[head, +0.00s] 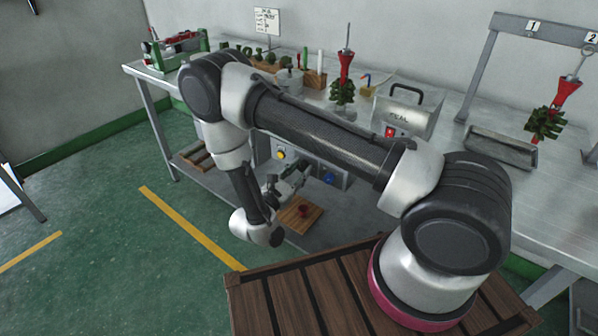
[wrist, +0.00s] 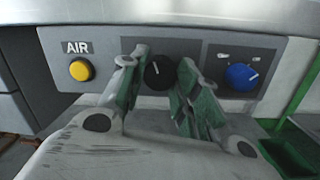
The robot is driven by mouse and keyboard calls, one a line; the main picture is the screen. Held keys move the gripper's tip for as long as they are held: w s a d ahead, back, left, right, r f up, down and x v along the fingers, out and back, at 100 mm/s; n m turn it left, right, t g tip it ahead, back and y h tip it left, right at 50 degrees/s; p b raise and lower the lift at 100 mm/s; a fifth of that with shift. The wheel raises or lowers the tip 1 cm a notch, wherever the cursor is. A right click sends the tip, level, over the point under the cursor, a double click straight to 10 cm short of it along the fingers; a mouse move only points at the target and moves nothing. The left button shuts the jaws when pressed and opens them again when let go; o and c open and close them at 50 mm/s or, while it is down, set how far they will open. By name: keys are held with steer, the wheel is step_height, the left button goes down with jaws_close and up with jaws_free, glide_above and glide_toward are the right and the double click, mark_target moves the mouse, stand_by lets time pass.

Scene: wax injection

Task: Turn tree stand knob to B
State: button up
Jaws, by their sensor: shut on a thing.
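My gripper (wrist: 158,85) is at the grey control panel under the bench edge, its green-padded fingers on either side of a black knob (wrist: 157,73). The gripper is shut on this knob. A short white mark on the knob points roughly upward, a little left. The knob's position letters are not visible, as the fingers cover part of the panel. A blue knob (wrist: 241,77) with a pale pointer towards the upper right sits right of the gripper; its small labels are unreadable. In the head view my gripper (head: 297,176) is at the panel front, and the black knob is hidden.
A yellow AIR button (wrist: 81,70) is left of the gripper. The metal bench top (head: 440,135) overhangs the panel. A wooden board (head: 301,214) with a red item lies below my gripper.

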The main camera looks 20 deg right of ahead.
steer(key=m, duration=0.6)
steer(key=shift+a+g+h, duration=0.1)
steer(key=shift+g+h, duration=0.2)
steer(key=shift+g, duration=0.1)
steer(key=m, duration=0.6)
steer(key=shift+g, duration=0.3)
steer(key=m, duration=0.5)
steer(key=shift+m+g, duration=0.4)
steer(key=m, duration=0.5)
steer(key=shift+g, duration=0.3)
steer(key=shift+f+m, duration=0.1)
steer(key=shift+m, duration=0.3)
steer(key=o, duration=1)
